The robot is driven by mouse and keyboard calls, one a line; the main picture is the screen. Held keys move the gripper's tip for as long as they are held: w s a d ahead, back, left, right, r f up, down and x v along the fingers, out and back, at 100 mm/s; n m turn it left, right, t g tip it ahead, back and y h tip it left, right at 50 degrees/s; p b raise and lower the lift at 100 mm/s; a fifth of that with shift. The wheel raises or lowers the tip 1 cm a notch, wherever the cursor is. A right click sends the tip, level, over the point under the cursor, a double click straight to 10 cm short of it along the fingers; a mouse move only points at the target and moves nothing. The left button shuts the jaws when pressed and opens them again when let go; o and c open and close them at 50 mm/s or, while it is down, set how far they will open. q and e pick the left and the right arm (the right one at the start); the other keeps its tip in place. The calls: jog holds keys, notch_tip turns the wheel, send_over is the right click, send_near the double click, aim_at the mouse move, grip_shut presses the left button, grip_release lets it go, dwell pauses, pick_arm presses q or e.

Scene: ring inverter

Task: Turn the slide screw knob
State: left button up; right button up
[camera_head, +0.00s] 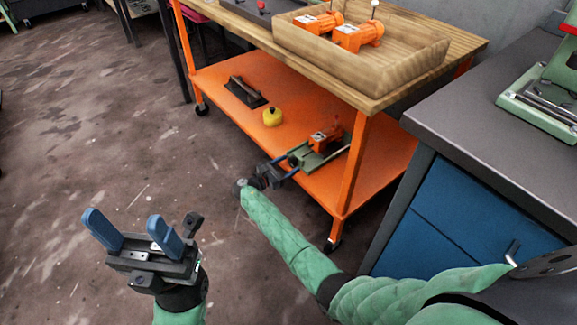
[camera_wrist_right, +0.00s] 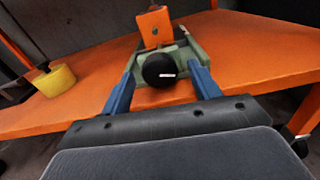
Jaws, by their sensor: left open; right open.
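The slide screw knob is a round black knob with a small white mark (camera_wrist_right: 160,69) on the near end of a green slide base (camera_wrist_right: 191,60). It sits on the orange lower shelf. An orange block (camera_wrist_right: 154,27) stands on the slide behind it. In the head view the slide base (camera_head: 317,158) is at the shelf's front right. My right gripper (camera_head: 285,166) is open, its blue fingers on either side of the knob in the right wrist view (camera_wrist_right: 163,88); I cannot tell if they touch it. My left gripper (camera_head: 128,231) is open and empty over the floor.
The orange cart's lower shelf (camera_head: 240,85) also holds a yellow round object (camera_head: 272,117) and a dark flat tool with a handle (camera_head: 245,92). A wooden tray (camera_head: 400,75) with orange motors is on top. A blue cabinet (camera_head: 470,215) stands right. Floor at left is clear.

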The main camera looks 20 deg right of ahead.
jog(key=shift+w+d, duration=0.15)
jog(key=shift+d, duration=0.25)
jog(key=c, duration=1)
jog(key=shift+m, duration=2.8)
jog(key=o, duration=1)
jog(key=shift+a, duration=0.1)
jog(key=p+v, duration=0.1)
jog(key=v, duration=0.6)
jog(key=shift+a, duration=0.3)
